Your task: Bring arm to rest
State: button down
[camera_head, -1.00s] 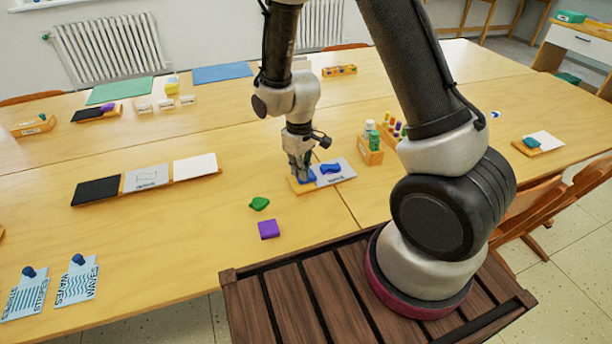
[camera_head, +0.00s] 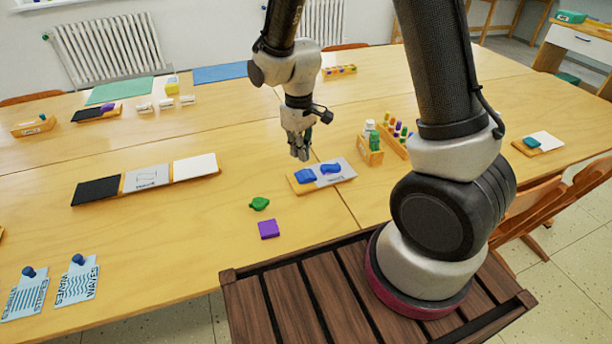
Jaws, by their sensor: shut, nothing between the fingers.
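My gripper (camera_head: 300,153) hangs from my arm above the middle of the table, pointing down. It is shut with nothing between its fingers. Just below and in front of it lies a small tray (camera_head: 342,182) with a wooden left part and a grey right part. Two blue pieces, one left (camera_head: 305,176) and one right (camera_head: 330,168), rest on this tray, and the gripper is apart from both.
A green piece (camera_head: 259,204) and a purple square (camera_head: 269,229) lie in front of the tray. Bottles in a wooden holder (camera_head: 370,155) stand to its right. A three-part board (camera_head: 146,178) lies left. Bare table lies between board and tray.

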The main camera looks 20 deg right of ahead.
dwell(0.3)
jog(key=s+d+r+m+t, duration=0.1)
jog(key=s+d+r+m, duration=0.1)
jog(key=s+d+r, duration=0.3)
jog(key=s+d+r+m+t, duration=0.2)
jog(key=s+d+r, duration=0.3)
jog(key=r, duration=0.7)
jog(key=s+d+r+m+t, duration=0.1)
jog(key=s+d+r+m, duration=0.1)
jog(key=s+d+r, duration=0.3)
jog(key=s+r, duration=0.3)
jog(key=s, duration=0.1)
jog(key=shift+r, duration=0.15)
